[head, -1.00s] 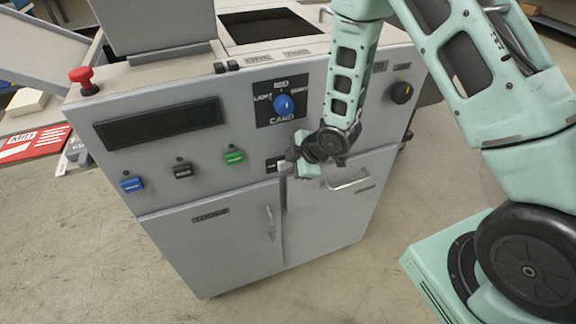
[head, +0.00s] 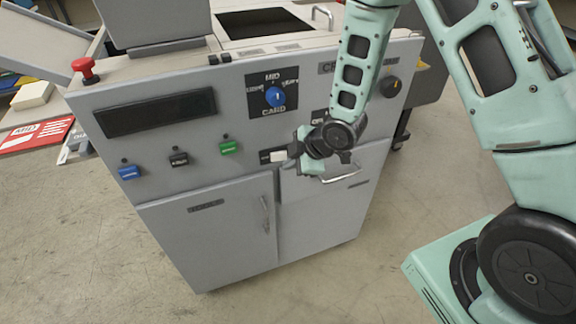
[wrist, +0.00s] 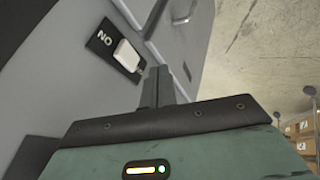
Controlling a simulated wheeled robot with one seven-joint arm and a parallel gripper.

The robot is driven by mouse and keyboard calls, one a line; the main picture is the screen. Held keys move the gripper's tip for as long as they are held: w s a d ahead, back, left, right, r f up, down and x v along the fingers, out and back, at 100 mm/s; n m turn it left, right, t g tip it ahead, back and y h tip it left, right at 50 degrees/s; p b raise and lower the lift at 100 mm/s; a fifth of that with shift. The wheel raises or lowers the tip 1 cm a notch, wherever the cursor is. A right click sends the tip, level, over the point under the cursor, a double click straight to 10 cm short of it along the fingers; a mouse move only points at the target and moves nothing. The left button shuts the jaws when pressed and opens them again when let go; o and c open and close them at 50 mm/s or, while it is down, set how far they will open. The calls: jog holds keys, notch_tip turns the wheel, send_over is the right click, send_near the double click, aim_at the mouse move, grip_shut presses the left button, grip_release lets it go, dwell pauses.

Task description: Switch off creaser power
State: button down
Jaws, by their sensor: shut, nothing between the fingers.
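The creaser is the grey cabinet machine (head: 190,170) in the head view. Its power switch is a white rocker (head: 279,156) on a small black plate, right of the green button. In the wrist view the white rocker (wrist: 128,55) stands out from the plate, beside lettering that seems to read ON upside down. My gripper (head: 293,150) is just right of the switch in the head view. In the wrist view my gripper (wrist: 158,80) has its dark fingers together, empty, close to the rocker's edge; I cannot tell if they touch it.
Blue (head: 129,173), black (head: 179,159) and green (head: 228,147) buttons line the panel. A blue dial (head: 275,97), black knob (head: 390,86) and red emergency button (head: 84,69) sit higher. A door handle (head: 342,175) is below my gripper. The floor in front is clear.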

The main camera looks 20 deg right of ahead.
jog(key=v, duration=0.7)
